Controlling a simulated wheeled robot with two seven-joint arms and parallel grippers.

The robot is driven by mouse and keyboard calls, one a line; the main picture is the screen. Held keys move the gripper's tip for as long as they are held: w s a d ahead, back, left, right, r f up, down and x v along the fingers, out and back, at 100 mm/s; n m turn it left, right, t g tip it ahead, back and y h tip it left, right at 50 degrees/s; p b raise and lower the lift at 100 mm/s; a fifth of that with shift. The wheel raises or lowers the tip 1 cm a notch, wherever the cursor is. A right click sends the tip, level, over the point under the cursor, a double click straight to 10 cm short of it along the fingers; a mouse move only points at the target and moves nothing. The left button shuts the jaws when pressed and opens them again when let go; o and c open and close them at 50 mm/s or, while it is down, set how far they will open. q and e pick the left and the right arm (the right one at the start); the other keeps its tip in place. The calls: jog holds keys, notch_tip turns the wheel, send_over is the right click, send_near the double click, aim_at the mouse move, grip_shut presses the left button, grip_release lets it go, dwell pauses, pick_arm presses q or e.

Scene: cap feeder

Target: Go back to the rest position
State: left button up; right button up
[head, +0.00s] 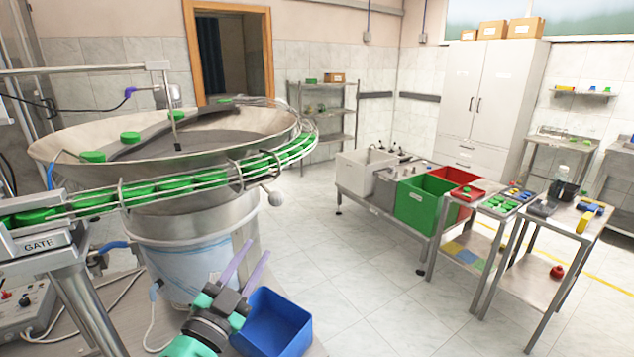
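My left gripper (256,249) reaches up from the bottom of the head view, between the feeder bowl and a blue bin. Its two pale purple fingers stand apart with nothing visible between them, so it is open and empty. The blue bin (284,337) is right beside it, partly covered by the gripper body; I see no caps in it. The cap feeder bowl (70,147) stands at the left, with green caps (130,137) in it and several more along its curved rail (215,177). My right gripper is not in view.
A gate unit (38,243) stands at the left end of the rail. At the right are a green bin (412,207), a red bin (447,178), and small tables, one holding a tray of parts (503,203). The tiled floor (370,290) between is clear.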

pick_arm(q)
jog(key=s+a+f+n+g+y, duration=0.35)
jog(key=a+f, duration=0.25)
jog(key=f, duration=0.2)
jog(key=s+a+f+n+g+y, duration=0.2)
jog(key=a+f+n+g+y, duration=0.3)
jog(key=f, duration=0.4)
jog(key=s+f+g+h, duration=0.2)
jog(key=s+f+g, duration=0.5)
jog(key=s+f, duration=0.6)
jog(key=s+f+g, duration=0.1)
jog(key=s+f, duration=0.2)
jog(key=f, duration=0.9)
jog(key=s+f+g, duration=0.1)
jog(key=s+f, duration=0.3)
jog(key=f, duration=0.8)
jog(key=s+a+f+g, duration=0.1)
jog(key=s+a+f, duration=0.2)
jog(key=s+f, duration=0.9)
jog(key=s, duration=0.3)
jog(key=shift+m, duration=0.35)
jog(key=shift+f, duration=0.1)
